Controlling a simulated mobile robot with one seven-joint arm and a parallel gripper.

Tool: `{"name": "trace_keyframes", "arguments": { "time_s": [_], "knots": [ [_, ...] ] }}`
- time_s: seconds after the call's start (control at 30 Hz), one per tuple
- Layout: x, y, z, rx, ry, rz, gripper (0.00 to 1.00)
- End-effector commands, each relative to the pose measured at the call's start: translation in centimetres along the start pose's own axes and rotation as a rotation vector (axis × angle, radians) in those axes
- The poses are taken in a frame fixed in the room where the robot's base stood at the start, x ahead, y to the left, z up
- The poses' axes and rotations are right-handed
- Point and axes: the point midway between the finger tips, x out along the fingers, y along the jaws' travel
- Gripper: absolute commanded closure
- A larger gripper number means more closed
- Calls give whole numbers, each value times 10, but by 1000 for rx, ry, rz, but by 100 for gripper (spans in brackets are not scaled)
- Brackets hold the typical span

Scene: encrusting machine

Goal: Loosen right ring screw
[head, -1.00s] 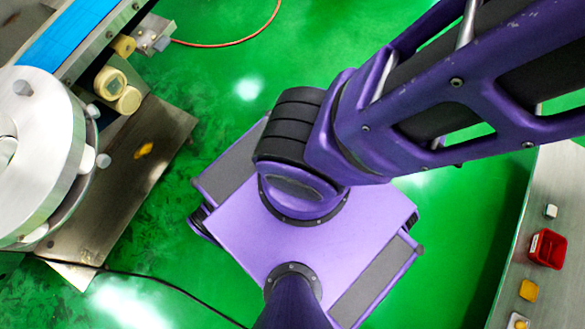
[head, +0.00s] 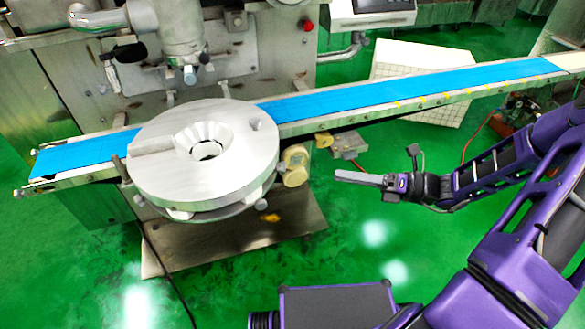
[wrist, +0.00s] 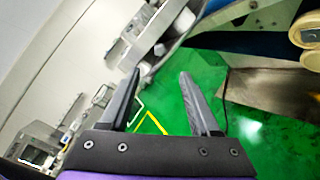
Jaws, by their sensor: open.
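The machine's round metal disc assembly (head: 238,160) stands left of centre in the head view, with a funnel-like hole in its top. Pale knob-like parts (head: 180,214) show under its rim. I cannot tell which one is the right ring screw. In the wrist view, pale knobs (wrist: 184,20) on a metal ring show at the top, beyond my fingers. My gripper (head: 340,177) is to the right of the disc, apart from it, pointing left. In the wrist view my gripper (wrist: 159,74) has its two fingers spread with nothing between them.
A blue conveyor belt (head: 400,92) runs behind the disc and up to the right. Beige round knobs (head: 296,165) and a small metal block (head: 348,144) sit below the belt, near my gripper. A metal plate (head: 235,246) lies under the disc. Green floor in front is open.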

Motion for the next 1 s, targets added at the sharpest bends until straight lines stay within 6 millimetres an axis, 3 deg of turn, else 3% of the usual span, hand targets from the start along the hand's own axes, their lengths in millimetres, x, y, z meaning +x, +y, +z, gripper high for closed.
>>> {"name": "trace_keyframes", "arguments": {
  "time_s": [0.3, 0.5, 0.7, 1.0],
  "knots": [
    [72, 0, -2, 0, 3, 3, 37],
    [105, -1, -2, 0, 2, 1, 37],
    [122, 0, -1, 0, 1, 0, 37],
    [124, 0, -1, 0, 1, -1, 37]
  ]
}}
